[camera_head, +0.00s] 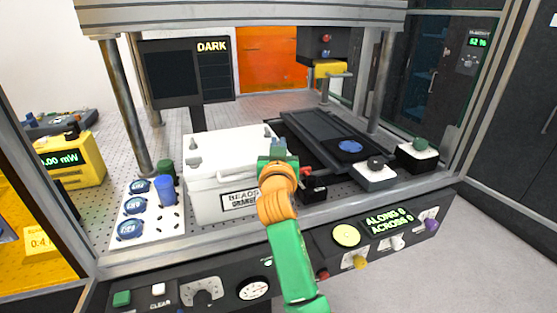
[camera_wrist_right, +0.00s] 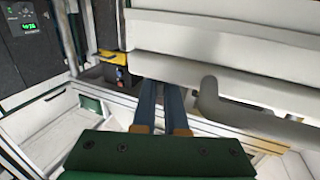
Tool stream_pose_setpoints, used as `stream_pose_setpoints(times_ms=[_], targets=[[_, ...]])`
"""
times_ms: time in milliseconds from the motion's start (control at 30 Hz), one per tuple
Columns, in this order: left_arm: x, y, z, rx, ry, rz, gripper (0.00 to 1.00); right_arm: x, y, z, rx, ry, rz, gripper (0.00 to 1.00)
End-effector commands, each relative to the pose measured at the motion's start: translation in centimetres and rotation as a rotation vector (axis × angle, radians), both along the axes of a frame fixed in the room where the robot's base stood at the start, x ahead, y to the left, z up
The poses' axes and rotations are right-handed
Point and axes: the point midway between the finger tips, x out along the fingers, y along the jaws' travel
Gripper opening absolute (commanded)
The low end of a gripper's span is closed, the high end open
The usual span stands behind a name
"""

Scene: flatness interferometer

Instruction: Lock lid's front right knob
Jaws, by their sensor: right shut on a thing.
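A white box (camera_head: 208,204) with a white lid (camera_head: 228,150) stands on the bench, with a dark-lettered label on its front. Grey knobs (camera_head: 195,160) show on the lid's left side. My right gripper (camera_head: 278,147) is at the lid's front right corner, shut on the front right knob, which its fingers hide in the head view. In the right wrist view, the fingers (camera_wrist_right: 163,92) reach to the edge of a pale panel, close together; the knob itself cannot be made out there. A grey bent bar (camera_wrist_right: 208,98) is beside them. My left gripper is not in view.
A dark tray (camera_head: 318,132) with a blue disc (camera_head: 350,146) lies right of the box. A white plate with blue discs (camera_head: 134,207) and a blue cup (camera_head: 166,189) are left. Metal posts (camera_head: 126,105) frame the bench.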

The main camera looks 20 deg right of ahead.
Motion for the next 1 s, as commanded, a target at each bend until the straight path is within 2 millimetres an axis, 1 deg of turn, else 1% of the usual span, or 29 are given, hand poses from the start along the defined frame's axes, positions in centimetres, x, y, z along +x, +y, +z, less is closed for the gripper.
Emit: stream_pose_setpoints(times_ms=[33,100,200,300,600,1000], targets=[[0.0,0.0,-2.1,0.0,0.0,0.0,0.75,0.0,0.2,-1.0,0.004,-0.002,-0.03,0.0],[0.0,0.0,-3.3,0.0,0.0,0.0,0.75,0.0,0.2,-0.9,0.001,-0.002,-0.084,0.0],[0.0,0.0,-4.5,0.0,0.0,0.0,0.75,0.0,0.1,-0.8,0.001,-0.001,-0.154,0.0],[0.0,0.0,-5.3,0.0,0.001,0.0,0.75,0.0,0.1,-0.5,-0.002,-0.001,-0.215,0.0],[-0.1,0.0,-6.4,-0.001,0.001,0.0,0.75,0.0,0.0,-0.2,-0.002,0.002,-0.329,0.0],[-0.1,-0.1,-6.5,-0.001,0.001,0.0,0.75,0.0,-0.1,0.0,-0.001,0.001,-0.355,0.0]])
